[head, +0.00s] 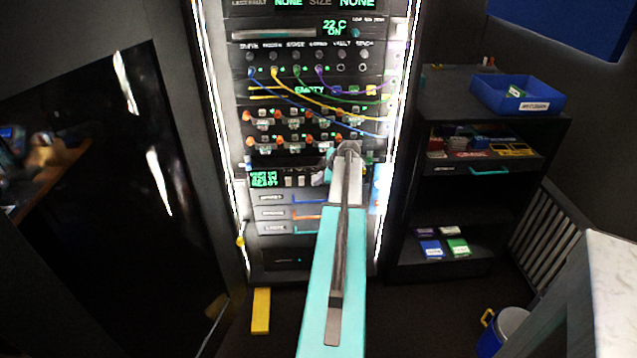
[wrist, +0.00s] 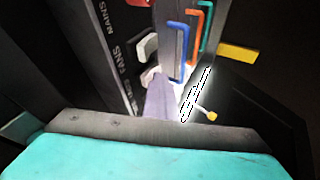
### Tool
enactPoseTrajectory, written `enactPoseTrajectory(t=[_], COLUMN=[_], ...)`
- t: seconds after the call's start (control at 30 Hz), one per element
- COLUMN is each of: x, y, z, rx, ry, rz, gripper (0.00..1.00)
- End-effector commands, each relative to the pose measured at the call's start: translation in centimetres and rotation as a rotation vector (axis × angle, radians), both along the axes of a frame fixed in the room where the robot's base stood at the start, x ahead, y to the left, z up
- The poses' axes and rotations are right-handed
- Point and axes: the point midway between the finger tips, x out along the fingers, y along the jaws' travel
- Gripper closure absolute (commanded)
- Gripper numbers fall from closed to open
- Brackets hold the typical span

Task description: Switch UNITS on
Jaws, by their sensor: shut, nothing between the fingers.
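The switch panel is in the rack below the orange-knob rows, with a green display (head: 263,180) at its left and small pale switches (head: 300,181) beside it. In the wrist view the labels MAINS and FANS read clearly; a third label below them, partly hidden, looks like UNITS (wrist: 128,100). A pale rocker (wrist: 150,76) sits by that label, and another pale rocker (wrist: 147,46) is by FANS. My gripper (head: 328,172) is shut and empty at the panel's right. Its finger (wrist: 160,102) is close to the lower rocker; I cannot tell whether they touch.
Drawers with blue, orange and green handles (wrist: 181,55) lie beside the switches. Coloured cables (head: 340,105) hang above the panel. A dark shelf (head: 480,180) with a blue tray (head: 515,94) stands at the right. A yellow block (head: 261,311) lies on the floor.

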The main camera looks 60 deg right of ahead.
Motion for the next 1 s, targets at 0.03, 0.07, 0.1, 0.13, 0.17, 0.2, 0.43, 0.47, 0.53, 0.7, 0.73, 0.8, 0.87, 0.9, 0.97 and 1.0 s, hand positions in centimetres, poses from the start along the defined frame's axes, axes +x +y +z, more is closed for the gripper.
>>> enactPoseTrajectory(t=[0.03,0.07,0.1,0.13,0.17,0.2,0.43,0.47,0.53,0.7,0.73,0.8,0.87,0.9,0.97,1.0], x=[0.1,0.1,0.1,0.1,0.1,0.1,0.1,0.1,0.1,-0.1,-0.2,-0.4,-0.6,-0.7,-0.9,-1.0], y=[-0.1,-0.2,-0.2,-0.2,-0.2,-0.2,-0.2,-0.2,-0.1,0.4,0.6,1.0,1.5,1.8,2.3,2.6], z=[0.3,0.4,0.5,0.5,0.5,0.5,0.5,0.5,0.5,0.5,0.5,0.5,0.5,0.6,0.6,0.7], rx=[-0.004,-0.004,-0.004,-0.005,-0.005,-0.005,-0.005,-0.005,-0.005,-0.003,-0.003,-0.003,-0.003,-0.003,-0.003,-0.003], ry=[-0.004,-0.004,-0.004,-0.005,-0.005,-0.005,-0.005,-0.005,-0.005,-0.004,-0.004,-0.003,-0.003,-0.003,-0.002,-0.003], rz=[-0.002,-0.002,-0.002,-0.002,-0.002,-0.002,-0.002,-0.002,-0.002,-0.002,-0.002,0.000,0.000,0.000,0.001,0.001], gripper=[1.00,1.00,1.00,1.00,1.00,1.00,1.00,1.00,1.00,1.00,1.00,1.00,1.00,1.00,1.00,1.00])
